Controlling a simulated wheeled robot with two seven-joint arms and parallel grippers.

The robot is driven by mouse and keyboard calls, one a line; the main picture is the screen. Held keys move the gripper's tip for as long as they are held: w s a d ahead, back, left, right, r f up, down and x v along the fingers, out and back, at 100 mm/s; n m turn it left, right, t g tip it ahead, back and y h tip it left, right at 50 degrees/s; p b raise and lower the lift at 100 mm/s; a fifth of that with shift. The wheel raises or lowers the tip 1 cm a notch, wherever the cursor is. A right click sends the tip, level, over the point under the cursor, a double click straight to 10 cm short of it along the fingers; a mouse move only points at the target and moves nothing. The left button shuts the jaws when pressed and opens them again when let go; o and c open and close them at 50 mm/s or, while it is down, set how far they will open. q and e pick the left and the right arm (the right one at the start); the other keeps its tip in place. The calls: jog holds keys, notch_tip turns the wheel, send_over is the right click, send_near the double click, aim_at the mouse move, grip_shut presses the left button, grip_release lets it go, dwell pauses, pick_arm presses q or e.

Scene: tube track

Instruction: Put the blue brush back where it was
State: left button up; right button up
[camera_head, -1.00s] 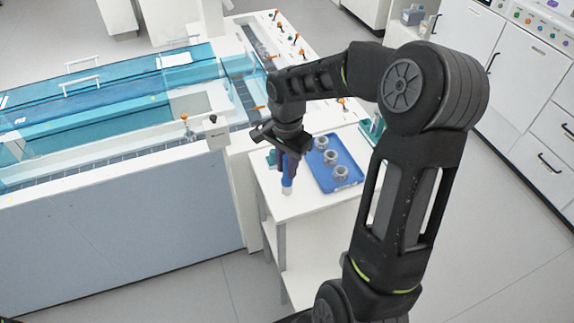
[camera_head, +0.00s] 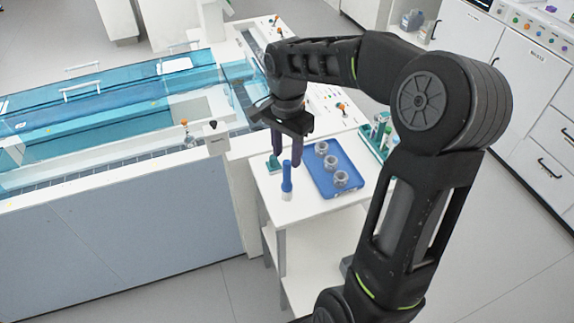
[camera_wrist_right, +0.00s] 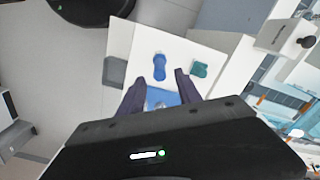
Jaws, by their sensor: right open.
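The blue brush (camera_head: 287,179) stands upright on the white side table (camera_head: 310,208), left of the blue tray, with its pale end down. It also shows in the right wrist view (camera_wrist_right: 159,66), beyond my fingertips. My right gripper (camera_head: 287,158) is open above and behind the brush, its two dark fingers pointing down and apart from it as far as I can tell. My left gripper is not in view.
A blue tray (camera_head: 350,192) with three clear round dishes lies right of the brush. A small teal holder (camera_head: 273,164) stands left of it on the table. A green rack (camera_head: 378,135) sits behind the tray. A long tank with blue covers (camera_head: 100,110) fills the left.

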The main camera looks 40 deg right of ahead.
notch_tip(320, 180, up, 5)
jog(key=shift+r, duration=0.1)
jog(key=shift+c, duration=0.2)
dwell(1.6)
